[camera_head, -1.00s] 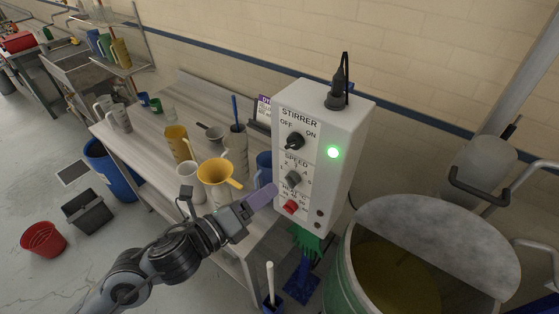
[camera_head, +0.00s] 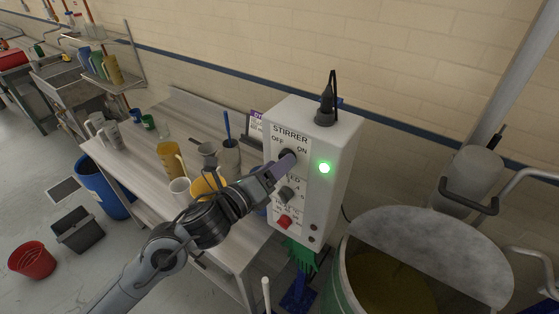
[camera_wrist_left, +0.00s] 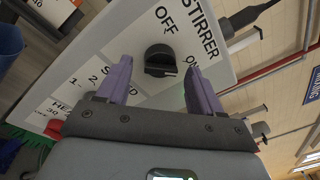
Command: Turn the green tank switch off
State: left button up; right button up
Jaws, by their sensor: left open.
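The white stirrer control box (camera_head: 343,150) stands over the green tank (camera_head: 343,275), with a lit green lamp (camera_head: 324,168) on its front. Its black OFF/ON knob (camera_head: 288,155) is partly hidden by my gripper in the head view. In the left wrist view the knob (camera_wrist_left: 160,61) shows whole, under the OFF and ON labels. My left gripper (camera_head: 281,163) is open, its two purple fingers (camera_wrist_left: 158,88) pointing at the box, one on each side of the knob and seemingly just short of it. My right gripper is not in view.
A steel table (camera_head: 140,162) with jugs and mugs stands to the left. A half-lid (camera_head: 440,240) covers part of the tank.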

pick_arm(q)
jog(key=shift+w+d, duration=0.45)
jog(key=shift+w, duration=0.05)
jog(key=shift+c, duration=0.2)
jog(key=c, duration=1)
jog(key=shift+f, duration=0.1)
